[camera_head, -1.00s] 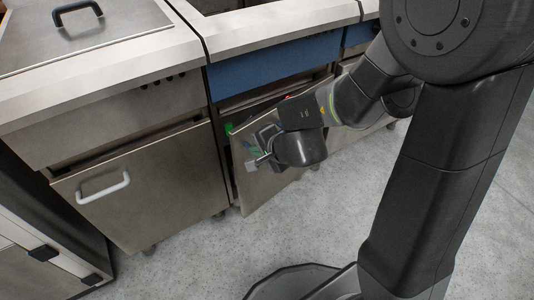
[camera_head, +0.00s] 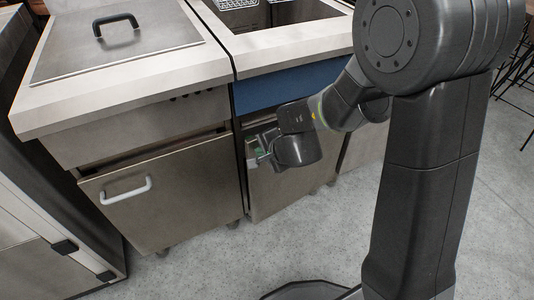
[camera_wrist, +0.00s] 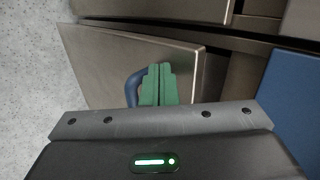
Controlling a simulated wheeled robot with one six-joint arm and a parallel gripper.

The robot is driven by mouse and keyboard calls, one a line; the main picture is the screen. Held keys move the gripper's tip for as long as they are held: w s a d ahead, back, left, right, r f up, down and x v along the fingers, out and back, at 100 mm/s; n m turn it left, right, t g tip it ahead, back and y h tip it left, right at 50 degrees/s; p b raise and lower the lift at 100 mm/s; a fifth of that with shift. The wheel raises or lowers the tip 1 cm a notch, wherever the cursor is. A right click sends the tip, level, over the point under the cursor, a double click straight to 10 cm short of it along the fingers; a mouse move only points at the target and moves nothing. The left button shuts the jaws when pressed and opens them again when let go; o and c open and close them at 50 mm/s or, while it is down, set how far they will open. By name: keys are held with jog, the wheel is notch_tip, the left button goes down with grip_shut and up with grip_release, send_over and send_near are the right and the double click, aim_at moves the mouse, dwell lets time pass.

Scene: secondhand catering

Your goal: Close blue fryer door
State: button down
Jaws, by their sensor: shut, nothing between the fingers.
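The fryer with the blue front panel (camera_head: 285,92) stands in the middle of the head view. Its plain metal door (camera_head: 290,190) is below the panel and looks nearly in line with the cabinet front. In the wrist view the door (camera_wrist: 105,50) sits at a slant, with a dark gap along its edge. A blue handle (camera_wrist: 133,86) is on the door. My gripper (camera_head: 257,150) is at the door's upper left part. Its green fingers (camera_wrist: 158,84) are shut beside the handle, not around it. Whether they touch the door I cannot tell.
A neighbouring metal cabinet (camera_head: 165,190) with a white handle and a lidded top stands at the left. An open basin (camera_head: 290,15) is above the blue panel. Dark-edged drawers (camera_head: 45,235) are at the far left. Grey floor (camera_head: 240,265) in front is clear.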

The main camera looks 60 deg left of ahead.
aim_at(254, 137)
jog(key=a, duration=0.2)
jog(key=a+p, duration=0.1)
jog(key=a, duration=0.1)
jog(key=a+p, duration=0.1)
jog(key=a, duration=0.1)
jog(key=shift+s+a+r, duration=0.1)
jog(key=shift+s+r, duration=0.1)
jog(key=shift+s, duration=0.2)
